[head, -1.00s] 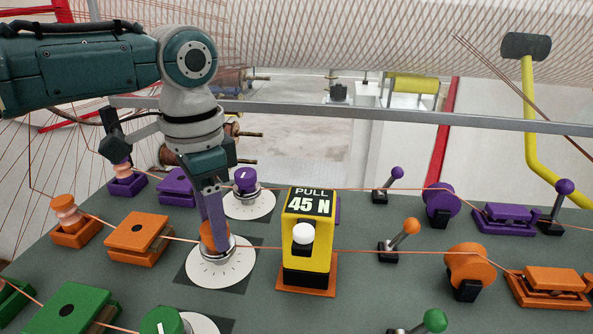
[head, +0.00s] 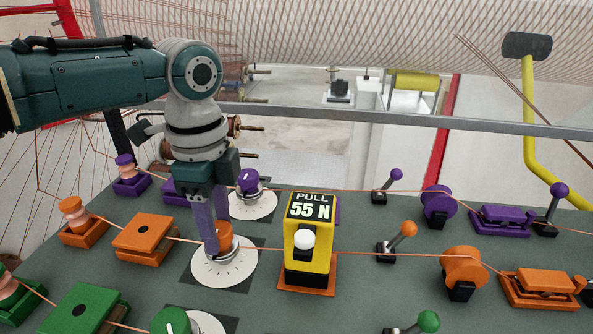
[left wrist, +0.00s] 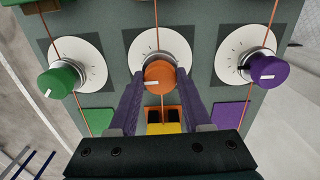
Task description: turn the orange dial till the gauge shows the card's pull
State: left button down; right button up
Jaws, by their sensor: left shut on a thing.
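The orange dial (left wrist: 160,78) stands on a white round scale plate (head: 222,275) in the middle row of the board. My left gripper (head: 220,246) comes down from above and is shut on the orange dial, one purple finger on each side in the left wrist view. The dial's white mark shows in the left wrist view. A yellow gauge (head: 307,240) stands just right of the dial. Its dark display (head: 310,206) reads PULL 55 N. A white knob (head: 304,239) sits on its front. I see no card with a pull value. My right gripper is not in view.
A purple dial (head: 248,181) stands behind and a green dial (head: 170,321) in front. Orange wire runs across the board past clamps, rollers and levers, such as the orange lever (head: 408,229). A grey rail (head: 400,119) crosses behind the board.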

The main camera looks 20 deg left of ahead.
aim_at(218, 229)
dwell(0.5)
pick_arm(q)
jog(key=shift+c, duration=1.7)
grip_release()
notch_tip(218, 229, up, 10)
